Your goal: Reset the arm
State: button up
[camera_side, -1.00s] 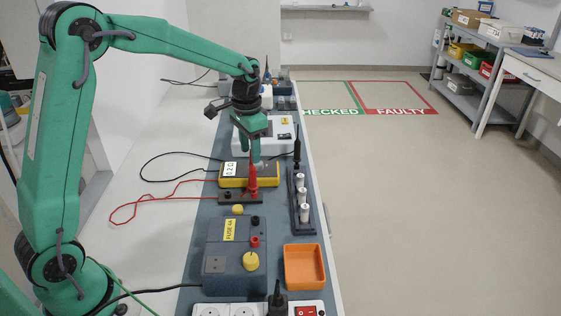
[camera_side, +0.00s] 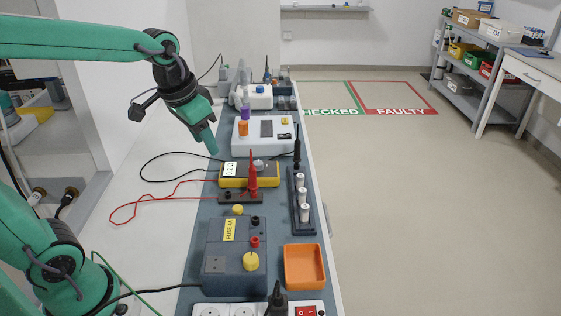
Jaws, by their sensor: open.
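My gripper (camera_side: 211,149) hangs in the air at the upper left of the bench, left of the white ventilator-like unit and above the yellow meter. It points down and to the right, and nothing shows between its jaws. The jaws are open, though the gap is hard to see at this angle. The yellow meter (camera_side: 235,182) reads about 0.2 Ω. A red probe (camera_side: 252,172) stands upright in front of it, on a small dark block. A black probe (camera_side: 297,150) stands at the far end of the dark rack.
The dark rack (camera_side: 312,225) holds several white fuses. A grey fuse box (camera_side: 227,267) with a yellow knob and an empty orange tray (camera_side: 305,268) stand near the front. A white unit (camera_side: 264,135) stands behind the meter. Red and black leads lie on the left bench top.

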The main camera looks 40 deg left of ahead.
jog(key=s+n+t, duration=0.1)
jog(key=s+t, duration=0.1)
jog(key=s, duration=0.8)
jog(key=shift+d+f, duration=0.2)
jog(key=shift+d, duration=0.25)
